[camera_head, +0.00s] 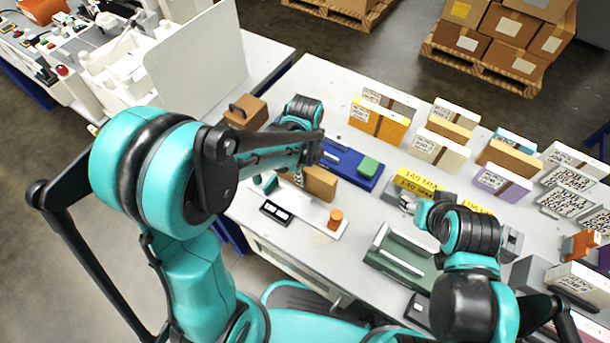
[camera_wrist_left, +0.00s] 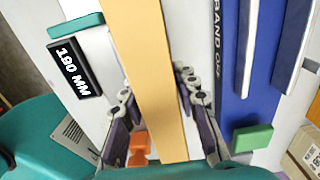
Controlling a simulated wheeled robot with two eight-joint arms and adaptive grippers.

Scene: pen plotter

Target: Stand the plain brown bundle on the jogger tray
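The plain brown bundle (camera_head: 320,183) stands on edge below my left gripper in the head view. In the left wrist view it is a long tan slab (camera_wrist_left: 152,80) through the middle. I cannot tell for sure which part is the jogger tray; a white plate (camera_head: 318,222) lies beside the bundle.
A 180 MM sign (camera_wrist_left: 74,68) and an orange block (camera_head: 335,218) are close to the bundle. A blue band station (camera_head: 345,160) with a green block (camera_head: 369,166) is on its other side. Several bundles stand at the back right. A green device (camera_head: 402,255) lies in front.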

